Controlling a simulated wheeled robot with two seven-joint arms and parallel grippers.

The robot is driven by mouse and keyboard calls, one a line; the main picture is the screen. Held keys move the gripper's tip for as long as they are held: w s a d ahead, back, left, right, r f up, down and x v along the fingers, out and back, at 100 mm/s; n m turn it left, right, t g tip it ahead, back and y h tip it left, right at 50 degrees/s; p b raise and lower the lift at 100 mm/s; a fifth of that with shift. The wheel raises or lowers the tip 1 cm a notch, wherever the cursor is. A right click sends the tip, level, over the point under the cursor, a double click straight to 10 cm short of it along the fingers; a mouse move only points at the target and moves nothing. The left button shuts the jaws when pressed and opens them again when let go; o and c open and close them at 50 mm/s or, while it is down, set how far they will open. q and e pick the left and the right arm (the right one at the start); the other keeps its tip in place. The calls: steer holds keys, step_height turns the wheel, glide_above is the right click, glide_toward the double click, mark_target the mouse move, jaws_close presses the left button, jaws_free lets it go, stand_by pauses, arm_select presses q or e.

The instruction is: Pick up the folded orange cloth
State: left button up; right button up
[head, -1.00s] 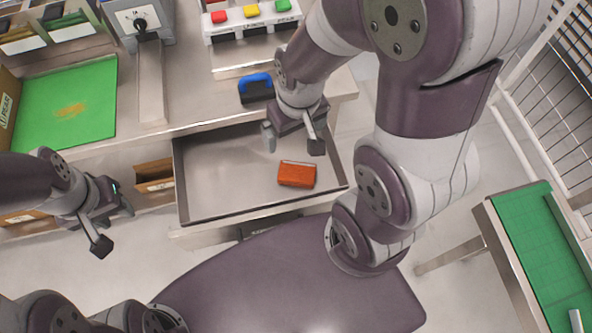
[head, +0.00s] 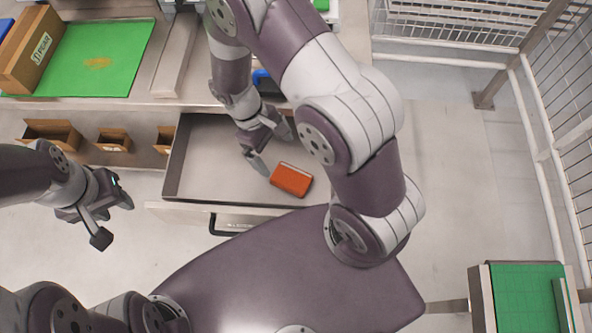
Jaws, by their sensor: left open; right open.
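The folded orange cloth (head: 291,180) lies flat in the open metal drawer (head: 205,172), right of its middle. My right gripper (head: 271,151) reaches down over the drawer just above and left of the cloth in the head view. Its fingers are apart, with nothing between them; whether a finger touches the cloth cannot be told. My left gripper (head: 112,218) is open and empty, left of the drawer and away from it. My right arm covers part of the drawer's back right side.
The workbench above the drawer holds a green mat (head: 90,60) and a cardboard box (head: 32,50). A blue object (head: 262,78) is partly hidden behind my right arm. A side table with a green top (head: 525,295) stands at lower right, near a wire fence (head: 550,130).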

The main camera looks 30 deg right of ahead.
mark_target(290, 176)
steer(key=x, duration=0.8)
steer(key=w+x, duration=0.1)
steer(key=x, duration=0.3)
steer(key=shift+d+f, duration=0.1)
steer(key=shift+f, duration=0.25)
steer(key=c, duration=1.1)
step_height(290, 176, up, 10)
steer(key=shift+r+p, duration=0.25)
steer(key=shift+p, duration=0.05)
steer(key=shift+o, duration=1.4)
steer(key=shift+r, duration=0.15)
steer(key=shift+c, duration=0.4)
